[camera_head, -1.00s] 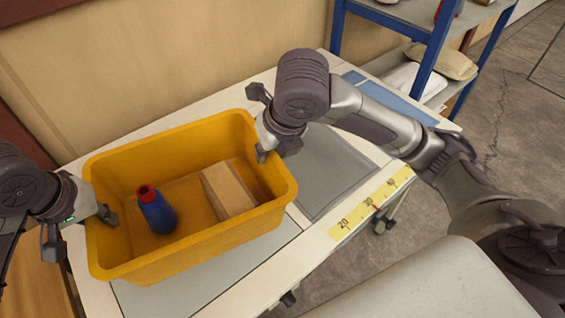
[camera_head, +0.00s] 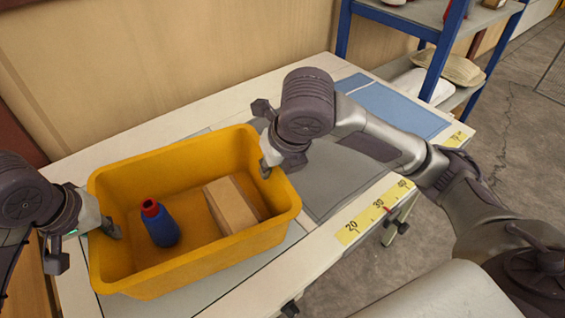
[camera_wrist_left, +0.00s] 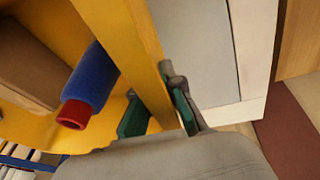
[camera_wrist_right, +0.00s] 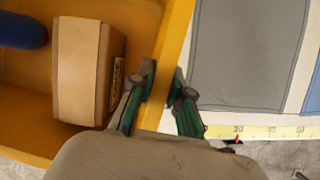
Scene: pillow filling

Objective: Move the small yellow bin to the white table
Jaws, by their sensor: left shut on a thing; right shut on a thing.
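The yellow bin (camera_head: 192,265) is over the left part of the white table (camera_head: 340,236) in the head view. It holds a blue bottle with a red cap (camera_head: 161,226) and a cardboard box (camera_head: 232,204). My left gripper (camera_head: 112,229) is shut on the bin's left wall; the wall also shows between its fingers in the left wrist view (camera_wrist_left: 150,75). My right gripper (camera_head: 267,166) is shut on the bin's right wall, which shows between its fingers in the right wrist view (camera_wrist_right: 166,80). I cannot tell whether the bin's base touches the tabletop.
A grey panel (camera_head: 335,185) and a blue panel (camera_head: 400,108) lie on the table right of the bin. A yellow ruler strip (camera_head: 362,226) runs along the front edge. A blue-framed shelf (camera_head: 433,62) with bags stands behind at the right.

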